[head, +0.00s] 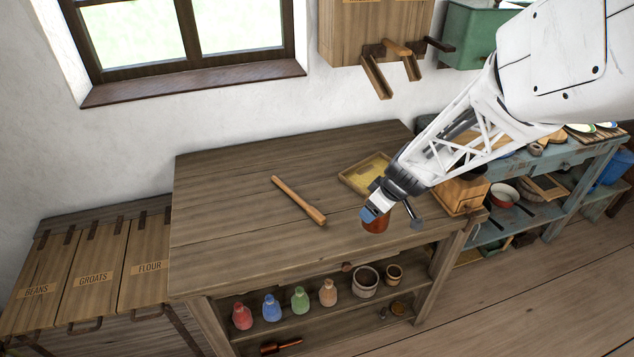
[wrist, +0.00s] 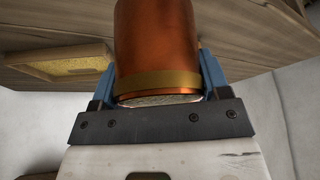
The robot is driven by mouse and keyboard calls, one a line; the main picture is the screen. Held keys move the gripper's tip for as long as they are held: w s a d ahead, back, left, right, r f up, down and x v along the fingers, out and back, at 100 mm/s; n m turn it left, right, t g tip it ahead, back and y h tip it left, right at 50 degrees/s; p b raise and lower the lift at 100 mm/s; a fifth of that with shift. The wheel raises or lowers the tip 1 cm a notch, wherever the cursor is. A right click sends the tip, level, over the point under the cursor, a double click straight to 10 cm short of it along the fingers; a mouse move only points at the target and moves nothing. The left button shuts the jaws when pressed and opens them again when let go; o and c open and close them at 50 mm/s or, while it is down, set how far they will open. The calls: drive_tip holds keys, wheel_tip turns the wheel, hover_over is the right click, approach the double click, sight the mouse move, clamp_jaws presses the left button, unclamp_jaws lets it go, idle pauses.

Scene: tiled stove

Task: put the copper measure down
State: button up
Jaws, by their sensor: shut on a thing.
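The copper measure (wrist: 158,45) is a shiny copper cylinder with a brass-coloured band, filling the upper middle of the wrist view. In the head view the copper measure (head: 376,222) is at the front right of the wooden table (head: 230,215), partly covered by my gripper. My gripper (head: 372,213) has blue fingers and is shut on the measure, one finger on each side in the wrist view (wrist: 158,80). I cannot tell whether the measure touches the tabletop or hangs just above it.
A wooden rolling pin (head: 299,200) lies left of the measure. A shallow tray with yellow contents (head: 345,181) lies behind it, and a wooden box (head: 462,194) stands to the right. Several coloured bottles (head: 271,307) stand on the shelf below. The table's left half is clear.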

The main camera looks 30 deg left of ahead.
drive_tip(key=s+d+n+g, duration=0.1)
drive_tip(key=s+n+g, duration=0.1)
drive_tip(key=s+n, duration=0.5)
drive_tip(key=s, duration=0.4)
drive_tip(key=shift+s+d+g, duration=0.15)
drive_tip(key=shift+s+g, duration=0.05)
drive_tip(key=shift+g, duration=0.2)
drive_tip(key=shift+r, duration=0.1)
hover_over(347, 220)
drive_tip(key=shift+f, duration=0.75)
drive_tip(key=shift+f, duration=1.75)
drive_tip(key=shift+f, duration=0.1)
drive_tip(key=o, duration=1.1)
drive_tip(key=shift+s+f, duration=0.1)
drive_tip(key=shift+o, duration=0.2)
